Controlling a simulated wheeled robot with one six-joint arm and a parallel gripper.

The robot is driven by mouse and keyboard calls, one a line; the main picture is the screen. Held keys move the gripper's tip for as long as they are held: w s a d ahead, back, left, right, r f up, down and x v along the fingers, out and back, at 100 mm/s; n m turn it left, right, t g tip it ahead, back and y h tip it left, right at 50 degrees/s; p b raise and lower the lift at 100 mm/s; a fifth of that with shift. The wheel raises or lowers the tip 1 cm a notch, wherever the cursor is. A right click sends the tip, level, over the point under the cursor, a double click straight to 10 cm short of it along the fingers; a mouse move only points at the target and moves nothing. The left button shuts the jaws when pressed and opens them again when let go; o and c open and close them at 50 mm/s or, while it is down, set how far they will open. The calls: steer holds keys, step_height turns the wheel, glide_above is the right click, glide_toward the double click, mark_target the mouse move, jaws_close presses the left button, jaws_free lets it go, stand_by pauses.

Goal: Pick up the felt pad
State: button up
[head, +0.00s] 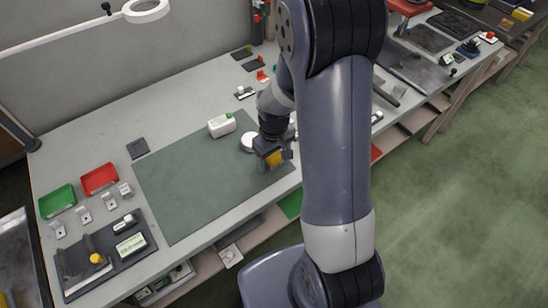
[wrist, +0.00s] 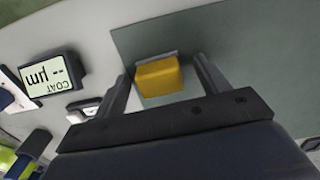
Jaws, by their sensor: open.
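A thick yellow block, which I take to be the felt pad, lies at the edge of the green mat in the wrist view (wrist: 160,77). A thin grey edge shows along its far side. In the head view the yellow pad (head: 274,158) shows at the end of my arm. My gripper (wrist: 160,82) is open, with one finger on each side of the pad. I see a gap at the right finger; whether the left finger touches is unclear. The arm hides part of the bench in the head view.
A gauge with a display (wrist: 53,77) lies left of my gripper in the wrist view. A white box (head: 221,125) and a white round thing (head: 249,142) are close by. The green mat (head: 190,190) is mostly clear. A dark square (head: 138,148) lies beyond its left corner.

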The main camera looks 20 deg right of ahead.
mark_target(274, 155)
steer(key=shift+c, duration=0.3)
steer(key=c, duration=1)
steer(key=shift+r, duration=0.15)
steer(key=shift+c, duration=0.2)
step_height(274, 155, up, 10)
steer(key=shift+f, duration=0.1)
steer(key=o, duration=0.5)
steer(key=c, duration=0.4)
